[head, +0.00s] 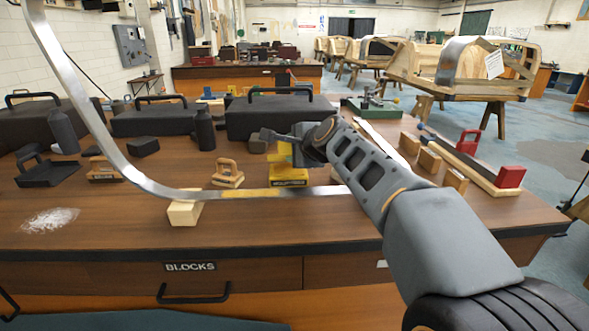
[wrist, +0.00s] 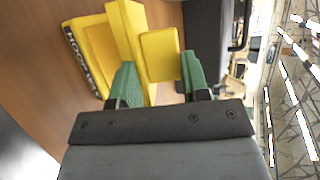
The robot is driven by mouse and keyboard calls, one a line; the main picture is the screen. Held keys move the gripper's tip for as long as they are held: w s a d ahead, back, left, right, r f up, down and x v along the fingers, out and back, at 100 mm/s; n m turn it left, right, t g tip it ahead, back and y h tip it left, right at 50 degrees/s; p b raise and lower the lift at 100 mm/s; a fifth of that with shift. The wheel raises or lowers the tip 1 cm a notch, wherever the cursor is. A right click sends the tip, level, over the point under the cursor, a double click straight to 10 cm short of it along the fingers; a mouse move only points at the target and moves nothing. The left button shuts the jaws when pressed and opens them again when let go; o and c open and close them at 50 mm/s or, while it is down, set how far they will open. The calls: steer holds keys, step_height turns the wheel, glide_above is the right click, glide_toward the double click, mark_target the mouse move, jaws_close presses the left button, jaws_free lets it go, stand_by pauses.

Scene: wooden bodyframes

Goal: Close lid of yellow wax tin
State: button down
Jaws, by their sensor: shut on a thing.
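The yellow wax tin (head: 289,181) sits on the brown workbench, with a dark label on its front. In the wrist view the tin (wrist: 88,52) is at upper left, its label along the left edge. The lid (wrist: 126,40) shows as a yellow slab rising from the tin, so it looks raised. A yellow block-like tab (wrist: 160,56) beside it lies between the green fingertips of my gripper (wrist: 158,78). My gripper is shut on this part of the lid. In the head view my gripper (head: 283,143) is above the tin and partly covers the lid.
A bent metal strip (head: 262,193) runs in front of the tin, over a pale wood block (head: 185,213). A wooden plane-like tool (head: 228,173) stands left of the tin. A black case (head: 281,112) stands behind it. Wood blocks (head: 429,160) lie to the right.

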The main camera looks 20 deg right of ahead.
steer(key=shift+s+a+f+t+b, duration=0.1)
steer(key=shift+s+f+t+b, duration=0.25)
steer(key=shift+b, duration=1.05)
steer(key=shift+s+f+t+b, duration=0.15)
steer(key=shift+f+t+b, duration=0.35)
steer(key=shift+b, duration=0.85)
steer(key=shift+s+n+t+b, duration=0.1)
steer(key=shift+n+t+b, duration=0.2)
steer(key=shift+b, duration=0.4)
steer(key=shift+r+b, duration=0.15)
steer(key=shift+b, duration=0.15)
steer(key=c, duration=0.7)
jaws_free()
